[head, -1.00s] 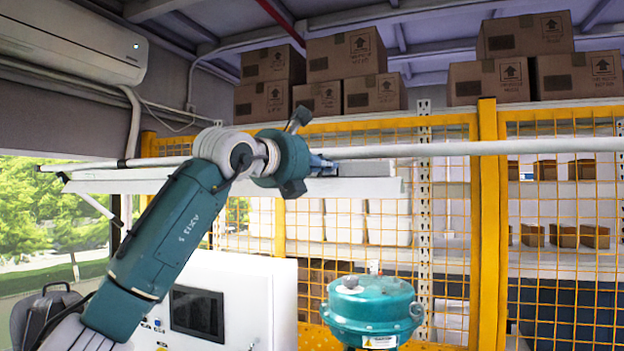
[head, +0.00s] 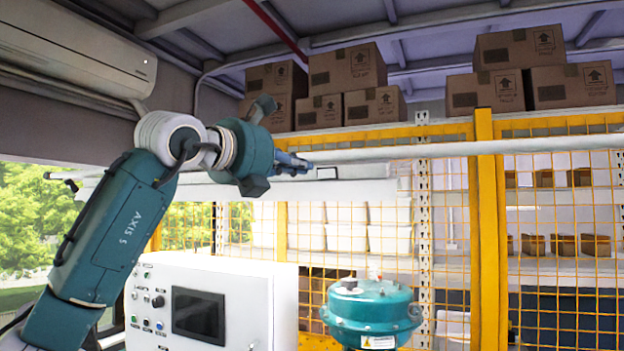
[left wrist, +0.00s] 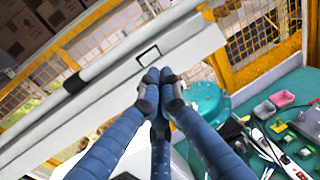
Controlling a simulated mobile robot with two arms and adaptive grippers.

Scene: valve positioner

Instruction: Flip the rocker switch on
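A long white bar (head: 350,190) hangs below a round pale pipe. On its face is a small black-rimmed rectangle (head: 327,173), which looks like the rocker switch; its on or off position cannot be told. In the left wrist view the rectangle (left wrist: 149,56) lies just beyond the fingertips, with a small apparent gap. My left gripper (head: 304,163) is just left of the rectangle in the head view. In the left wrist view its blue fingers (left wrist: 158,90) are drawn together at the tips with nothing between them. My right gripper is out of view.
A white control cabinet (head: 243,305) with a dark screen and buttons stands below my left arm. A teal valve actuator (head: 370,312) stands to its right. A yellow mesh fence (head: 486,220) is behind. A teal table (left wrist: 262,150) holds trays and tools.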

